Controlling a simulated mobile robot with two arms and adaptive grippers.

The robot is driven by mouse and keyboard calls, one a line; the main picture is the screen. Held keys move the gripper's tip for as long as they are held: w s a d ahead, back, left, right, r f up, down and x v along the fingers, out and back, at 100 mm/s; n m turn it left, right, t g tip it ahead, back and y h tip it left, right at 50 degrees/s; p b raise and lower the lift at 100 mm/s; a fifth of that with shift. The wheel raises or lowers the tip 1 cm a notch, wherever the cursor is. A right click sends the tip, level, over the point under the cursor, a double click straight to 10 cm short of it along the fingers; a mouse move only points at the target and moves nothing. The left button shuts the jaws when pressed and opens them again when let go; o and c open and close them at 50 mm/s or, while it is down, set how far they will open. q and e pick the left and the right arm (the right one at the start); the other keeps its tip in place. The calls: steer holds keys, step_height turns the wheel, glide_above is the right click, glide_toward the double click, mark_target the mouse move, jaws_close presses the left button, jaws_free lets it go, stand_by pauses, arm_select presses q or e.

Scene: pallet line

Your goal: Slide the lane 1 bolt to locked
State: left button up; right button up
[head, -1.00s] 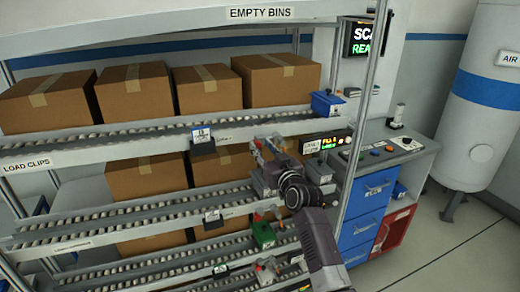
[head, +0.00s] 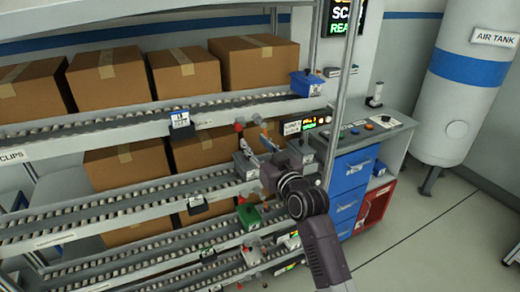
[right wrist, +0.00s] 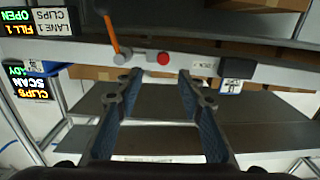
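The lane 1 bolt's red knob (right wrist: 163,58) shows on the pale front rail of the top lane in the right wrist view, beyond and between my fingertips. A red knob also shows in the head view (head: 239,127), just left of my right gripper (head: 258,148). An orange lever (right wrist: 113,32) stands left of the knob in the wrist view. My right gripper (right wrist: 160,88) is open and empty, its two blue-padded fingers spread short of the rail. The wrist view is upside down; its lane 1 sign (right wrist: 50,22) reads open. My left gripper is not in view.
A blue bin (head: 305,83) sits at the right end of the top lane. A green block (head: 249,215) is on a lower lane. The rack post (head: 333,120) stands right of my gripper. A console (head: 370,130) is beyond it. Cardboard boxes (head: 185,75) fill the lanes.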

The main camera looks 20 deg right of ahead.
steer(key=shift+s+d, duration=0.15)
steer(key=shift+s, duration=0.55)
steer(key=shift+s+d, duration=0.1)
steer(key=shift+s, duration=0.55)
steer(key=shift+f, duration=0.1)
steer(key=s+f+g+h+b, duration=0.1)
steer(key=s+f+g, duration=0.1)
steer(key=f, duration=1.2)
steer(key=s+f+g, duration=0.2)
steer(key=f+g, duration=0.1)
steer(key=f, duration=1.2)
steer(key=s+f+g, duration=0.2)
steer(key=s+f, duration=0.5)
steer(key=f, duration=0.4)
steer(key=s+f+g, duration=0.2)
steer(key=s+f, duration=0.4)
steer(key=f, duration=0.4)
steer(key=s+f+g+h+b, duration=0.15)
steer(key=s+f+g, duration=0.25)
steer(key=s+f, duration=1.4)
steer(key=s+d+f+g, duration=0.1)
steer(key=s+f+g, duration=0.1)
steer(key=s, duration=1)
steer(key=s+f+g, duration=0.1)
steer(key=s+f, duration=0.2)
steer(key=s, duration=1)
steer(key=shift+d+f+n+g+b, duration=0.2)
steer(key=shift+d+n+g+b, duration=0.15)
steer(key=shift+n+g, duration=0.05)
